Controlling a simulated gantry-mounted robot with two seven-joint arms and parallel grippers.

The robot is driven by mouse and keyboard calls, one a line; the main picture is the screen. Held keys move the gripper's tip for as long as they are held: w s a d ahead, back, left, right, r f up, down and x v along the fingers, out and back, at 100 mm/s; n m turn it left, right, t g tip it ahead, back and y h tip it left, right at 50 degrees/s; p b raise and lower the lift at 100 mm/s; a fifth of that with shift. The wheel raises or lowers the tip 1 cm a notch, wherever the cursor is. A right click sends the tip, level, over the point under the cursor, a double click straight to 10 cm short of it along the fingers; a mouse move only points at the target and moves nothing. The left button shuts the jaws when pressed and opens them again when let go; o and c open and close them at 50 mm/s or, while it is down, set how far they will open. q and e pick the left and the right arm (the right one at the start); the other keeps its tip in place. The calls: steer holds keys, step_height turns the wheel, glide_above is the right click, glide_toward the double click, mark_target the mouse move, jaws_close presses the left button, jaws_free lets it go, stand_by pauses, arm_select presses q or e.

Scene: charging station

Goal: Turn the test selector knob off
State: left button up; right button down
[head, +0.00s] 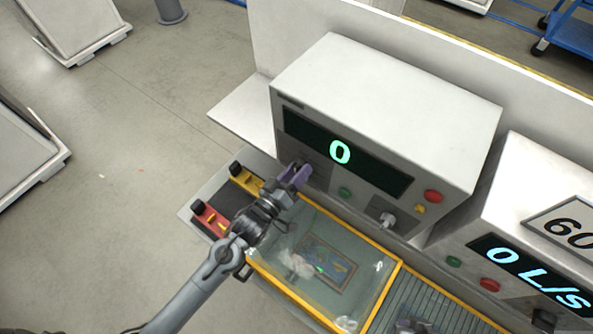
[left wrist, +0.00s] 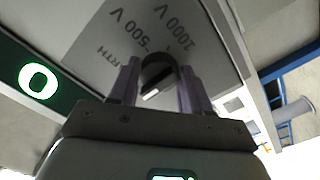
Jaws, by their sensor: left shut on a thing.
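The test selector knob (left wrist: 158,72) is dark and round with a white pointer mark, in the left wrist view. It sits on a grey panel printed with "500 V", "1000 V" and a partly hidden word ending in "RTH". The pointer mark faces toward the gripper's base in that view. My left gripper (left wrist: 155,92) is shut on the knob, with one purple-grey finger on each side. In the head view my left gripper (head: 298,176) is at the left front of the white tester (head: 390,105), and its fingers hide the knob. My right gripper is not clearly seen.
The tester's display (head: 340,152) reads 0. Below it are a green button (head: 344,193), a red button (head: 433,196) and a grey knob (head: 387,219). A yellow-framed glass case (head: 330,265) lies in front. A second machine (head: 540,215) showing "0 L/s" stands right.

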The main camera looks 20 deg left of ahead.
steer(key=shift+d, duration=0.1)
arm_select(q)
steer(key=o, duration=1.1)
steer(key=shift+c, duration=0.2)
arm_select(e)
step_height(320, 180, down, 2)
steer(key=shift+f+b, duration=0.15)
steer(key=shift+b, duration=1)
arm_select(q)
steer(key=v, duration=1)
steer(key=shift+s, duration=0.4)
arm_select(e)
steer(key=shift+f, duration=0.1)
